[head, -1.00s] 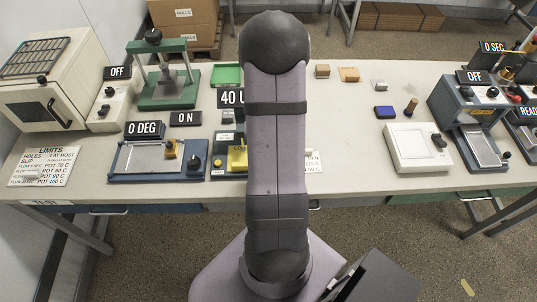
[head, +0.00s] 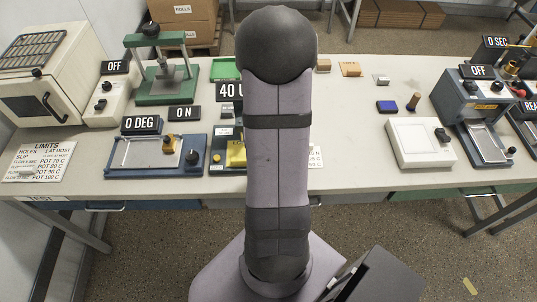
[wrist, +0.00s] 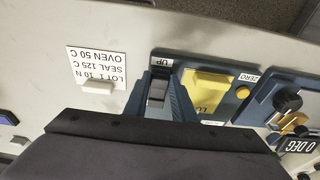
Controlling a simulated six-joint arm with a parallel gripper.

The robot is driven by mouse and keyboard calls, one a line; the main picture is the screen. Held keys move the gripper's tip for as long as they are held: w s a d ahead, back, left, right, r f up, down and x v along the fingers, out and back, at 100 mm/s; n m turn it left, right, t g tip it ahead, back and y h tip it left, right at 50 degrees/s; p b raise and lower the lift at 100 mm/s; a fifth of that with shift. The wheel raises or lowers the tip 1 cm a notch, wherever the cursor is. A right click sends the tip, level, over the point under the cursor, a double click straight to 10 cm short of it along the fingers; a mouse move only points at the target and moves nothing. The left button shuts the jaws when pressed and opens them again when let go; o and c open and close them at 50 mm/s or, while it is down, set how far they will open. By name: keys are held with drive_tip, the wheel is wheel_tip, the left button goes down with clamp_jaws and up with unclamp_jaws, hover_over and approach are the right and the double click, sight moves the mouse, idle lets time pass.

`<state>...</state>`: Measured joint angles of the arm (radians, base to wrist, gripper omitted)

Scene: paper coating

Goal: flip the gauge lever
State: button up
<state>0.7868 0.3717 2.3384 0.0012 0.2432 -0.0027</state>
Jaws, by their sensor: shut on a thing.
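The gauge is a blue unit (wrist: 205,62) with a yellow block (wrist: 207,86), a round yellow button marked ZERO and an UP label. Its dark lever (wrist: 157,90) stands just below the UP label in the wrist view. My gripper (wrist: 161,86) is shut on the lever, with one finger on each side of it. The lever's lower end is hidden by my gripper body.
A white lot card (wrist: 95,68) lies left of the gauge in the wrist view. A blue device with a 0 DEG sign (head: 141,124) stands close on the gauge's left in the head view. A white panel with a black knob (head: 421,143) stands to the right.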

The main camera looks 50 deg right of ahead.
drive_tip(key=shift+s+a+f+t+h+b, duration=0.1)
drive_tip(key=shift+f+t+h+b, duration=0.35)
drive_tip(key=shift+b, duration=0.3)
drive_tip(key=shift+r, duration=0.25)
drive_tip(key=o, duration=1.1)
drive_tip(key=shift+c, duration=0.2)
drive_tip(key=v, duration=0.7)
drive_tip(key=shift+s+a, duration=0.2)
